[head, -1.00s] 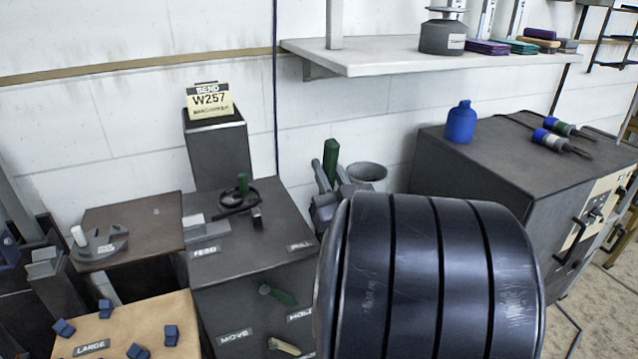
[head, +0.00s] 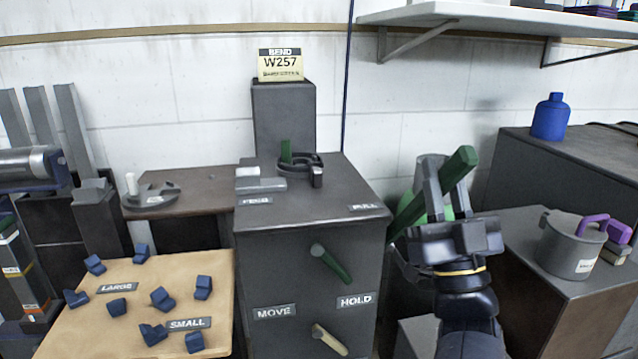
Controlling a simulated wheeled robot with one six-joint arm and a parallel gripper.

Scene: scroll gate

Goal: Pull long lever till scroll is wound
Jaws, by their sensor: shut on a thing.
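A long dark-green lever (head: 461,164) slants from upper right to lower left beside the dark bending bench (head: 310,265). My gripper (head: 445,190) is around the lever and shut on it, to the right of the bench. The lever's lower end is partly hidden by the bench edge and gripper. I cannot tell whether a scroll piece is wound there. A short green handle (head: 331,263) and a cream handle (head: 330,340) are on the bench front.
A board with several blue blocks (head: 162,298) lies at lower left. A brown side table (head: 200,182) holds a grey clamp (head: 152,196). A grey pot (head: 572,246) with a purple handle stands right of my arm. A shelf (head: 500,20) overhangs upper right.

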